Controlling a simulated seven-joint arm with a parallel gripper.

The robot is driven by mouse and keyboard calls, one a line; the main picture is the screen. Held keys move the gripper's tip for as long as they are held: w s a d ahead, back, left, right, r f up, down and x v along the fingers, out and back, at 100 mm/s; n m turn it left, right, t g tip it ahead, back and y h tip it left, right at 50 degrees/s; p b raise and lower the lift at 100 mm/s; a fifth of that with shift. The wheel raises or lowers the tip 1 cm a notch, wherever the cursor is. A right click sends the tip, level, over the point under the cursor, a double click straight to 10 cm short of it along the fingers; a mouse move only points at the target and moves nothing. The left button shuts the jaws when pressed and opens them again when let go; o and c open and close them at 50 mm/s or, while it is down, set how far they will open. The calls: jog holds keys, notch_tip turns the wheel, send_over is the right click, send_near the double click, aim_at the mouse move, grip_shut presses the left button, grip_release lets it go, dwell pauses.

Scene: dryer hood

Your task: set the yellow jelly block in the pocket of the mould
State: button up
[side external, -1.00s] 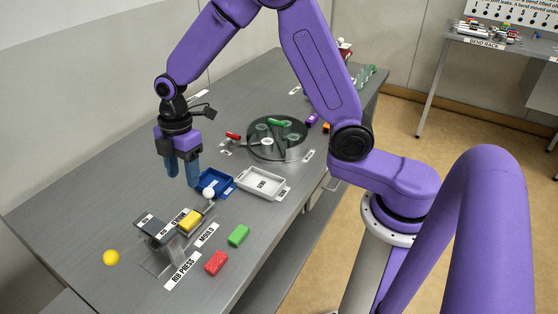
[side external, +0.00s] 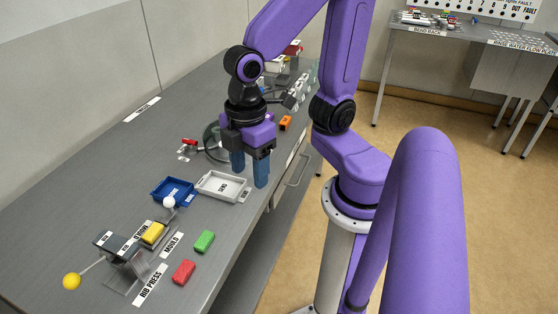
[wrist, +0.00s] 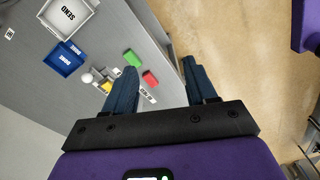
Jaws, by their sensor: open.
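The yellow jelly block (side external: 153,233) lies at the mould, between the grey press head and a white ball knob. It also shows small in the wrist view (wrist: 107,87). The mould label (side external: 173,245) is on the bench beside it. I cannot tell how the block sits relative to the pocket, as the pocket itself is not clearly visible. My gripper (side external: 250,178) is open and empty, fingers pointing down, to the right of the white tray by the bench's front edge. In the wrist view its two blue fingers (wrist: 159,68) are spread with nothing between them.
The rib press (side external: 118,246) with a yellow ball handle (side external: 72,281) stands left of the block. A white ball knob (side external: 168,202) stands behind it. Green (side external: 204,241) and red (side external: 183,272) blocks lie in front. Blue (side external: 173,190) and white (side external: 221,186) trays stand farther back.

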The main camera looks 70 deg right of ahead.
jog(key=shift+m, duration=0.5)
jog(key=s+d, duration=0.2)
jog(key=s, duration=0.1)
jog(key=s+d, duration=0.1)
jog(key=s, duration=0.1)
jog(key=shift+r, duration=0.1)
